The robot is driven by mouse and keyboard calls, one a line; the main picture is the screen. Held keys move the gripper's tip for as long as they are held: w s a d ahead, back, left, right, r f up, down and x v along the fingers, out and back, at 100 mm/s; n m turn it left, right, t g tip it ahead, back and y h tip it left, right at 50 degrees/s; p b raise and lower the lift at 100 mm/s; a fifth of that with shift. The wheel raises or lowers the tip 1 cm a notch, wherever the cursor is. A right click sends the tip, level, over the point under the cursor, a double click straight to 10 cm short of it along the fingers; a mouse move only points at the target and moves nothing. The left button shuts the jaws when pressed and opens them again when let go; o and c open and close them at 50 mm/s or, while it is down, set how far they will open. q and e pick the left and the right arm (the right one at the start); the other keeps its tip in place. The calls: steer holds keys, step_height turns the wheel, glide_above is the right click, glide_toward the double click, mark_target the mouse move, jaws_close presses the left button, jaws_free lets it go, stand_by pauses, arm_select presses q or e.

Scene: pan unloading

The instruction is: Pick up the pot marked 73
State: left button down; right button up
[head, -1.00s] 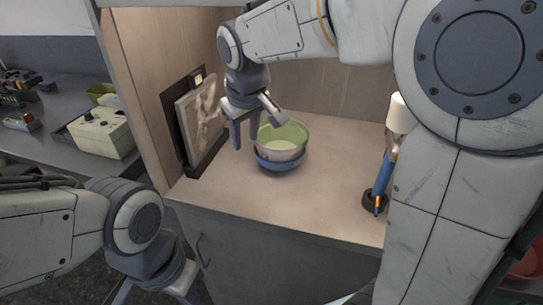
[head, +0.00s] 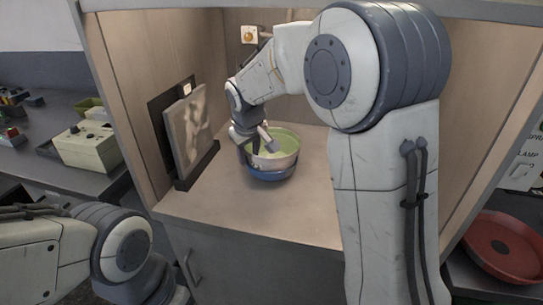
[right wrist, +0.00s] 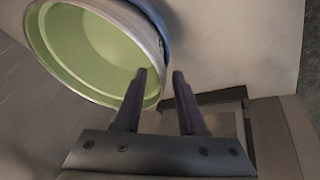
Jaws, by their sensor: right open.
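A round pot (head: 280,162) with a green inside, a pale metal rim band and a blue lower part stands upright on the cabinet's worktop. I cannot tell whether it is one pot or two nested, and no number 73 is readable. My right gripper (head: 256,148) is open, pointing down at the pot's left rim. The pot also shows in the right wrist view (right wrist: 88,48), where the left finger overlaps its rim and the right finger lies outside it. Contact cannot be told. My left arm is at lower left in the head view, its gripper out of frame.
A framed panel (head: 188,130) leans by the cabinet's left wall, close to the pot. A beige box (head: 90,146) sits on the left bench. A red pan (head: 503,248) is at the right. The worktop (head: 225,212) in front of the pot is clear.

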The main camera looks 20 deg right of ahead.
steer(key=shift+w+f, duration=0.2)
steer(key=shift+f, duration=0.15)
jaws_close()
steer(key=shift+r, duration=0.1)
stand_by(1.1)
